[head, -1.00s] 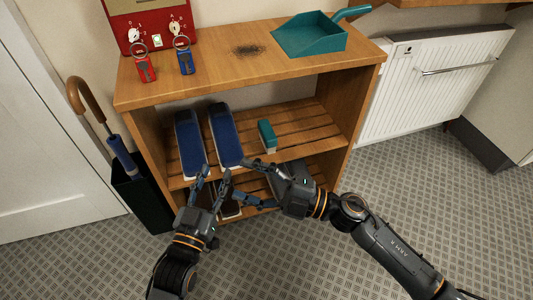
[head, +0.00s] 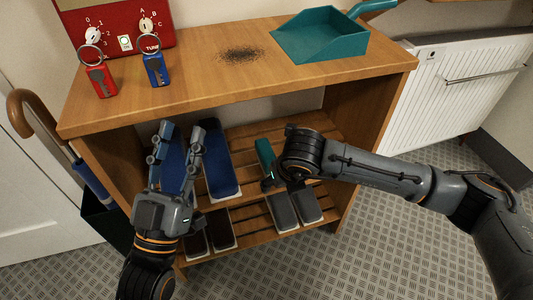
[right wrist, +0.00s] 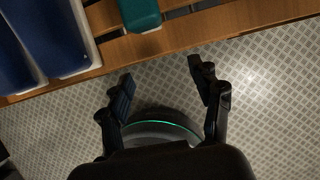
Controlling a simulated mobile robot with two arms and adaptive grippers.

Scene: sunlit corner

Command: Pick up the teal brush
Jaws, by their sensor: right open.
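The teal brush (head: 264,152) lies on the upper slatted shelf, to the right of two blue shoes. Its near end also shows at the top of the right wrist view (right wrist: 140,14). My right gripper (right wrist: 162,82) is open and empty, its two fingers apart over the floor, short of the shelf edge and the brush. In the head view my right wrist hides most of that gripper and part of the brush. My left gripper (head: 180,136) is open, in front of the blue shoes, with nothing seen between its fingers.
The blue shoes (head: 222,165) stand left of the brush. Dark shoes (head: 294,206) are on the lower shelf. The wooden top (head: 200,82) overhangs the brush and bears a teal dustpan (head: 322,38), dark dirt (head: 241,54) and two key tags.

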